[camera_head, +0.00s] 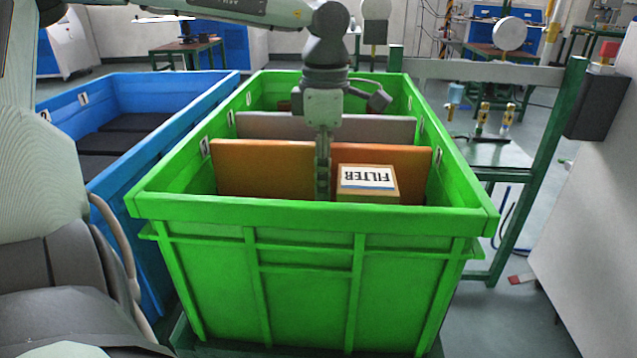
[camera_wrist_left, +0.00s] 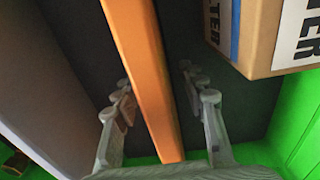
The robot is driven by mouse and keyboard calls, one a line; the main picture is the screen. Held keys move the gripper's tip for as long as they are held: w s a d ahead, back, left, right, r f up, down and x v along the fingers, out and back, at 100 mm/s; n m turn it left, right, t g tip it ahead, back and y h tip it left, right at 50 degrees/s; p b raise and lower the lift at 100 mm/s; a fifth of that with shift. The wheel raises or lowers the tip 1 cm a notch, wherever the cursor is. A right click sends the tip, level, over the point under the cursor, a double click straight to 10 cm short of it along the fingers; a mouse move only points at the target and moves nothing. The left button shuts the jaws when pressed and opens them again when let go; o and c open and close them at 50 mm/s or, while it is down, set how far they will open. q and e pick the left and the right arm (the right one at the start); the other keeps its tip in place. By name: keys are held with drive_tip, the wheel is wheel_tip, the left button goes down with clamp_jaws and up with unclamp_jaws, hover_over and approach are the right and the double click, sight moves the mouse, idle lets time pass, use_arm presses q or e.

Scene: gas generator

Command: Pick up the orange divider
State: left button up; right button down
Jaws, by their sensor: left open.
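The orange divider (camera_head: 262,168) stands upright across the inside of the green crate (camera_head: 300,215), in front of a grey divider (camera_head: 270,125). My left gripper (camera_head: 323,180) points down over the middle of the orange divider and hides part of it. In the left wrist view the open fingers (camera_wrist_left: 160,100) are on either side of the orange divider (camera_wrist_left: 145,65), with a gap on each side. The right gripper is not in view.
A filter box (camera_head: 367,183) stands in the crate's front compartment, close to the orange divider and right of my left gripper. A blue crate (camera_head: 160,150) with dark contents stands to the left. A green frame with a table is at the right.

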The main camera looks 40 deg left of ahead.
use_arm(q)
clamp_jaws()
drive_tip(key=shift+r, duration=0.2)
idle(0.3)
